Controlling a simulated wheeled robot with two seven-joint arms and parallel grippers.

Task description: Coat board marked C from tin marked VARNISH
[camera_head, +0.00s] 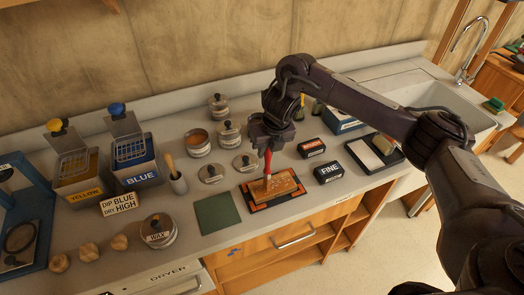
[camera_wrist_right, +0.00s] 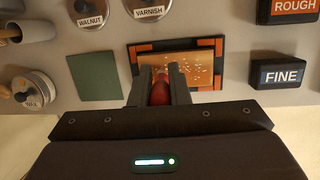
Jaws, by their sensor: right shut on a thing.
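My right gripper (camera_head: 269,145) is shut on the red handle of a brush (camera_head: 268,162); the red handle also shows between the fingers in the right wrist view (camera_wrist_right: 160,92). The brush points down, its tip at a brown wooden board (camera_head: 284,186); exact contact is hard to tell. The board lies in a black and orange holder (camera_wrist_right: 220,47) and carries pale specks in the right wrist view. No letter C is readable on it. A lid marked VARNISH (camera_wrist_right: 150,11) lies behind the holder. An open tin with amber contents (camera_head: 197,141) stands further back left. My left gripper is not in view.
A green square (camera_head: 217,212) lies left of the holder, a FINE block (camera_head: 328,173) and another dark block right. A WALNUT lid (camera_wrist_right: 90,20), a WAX tin (camera_head: 158,232), and blue (camera_head: 137,170) and yellow (camera_head: 78,180) tubs stand left. A sink (camera_head: 440,105) is at right.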

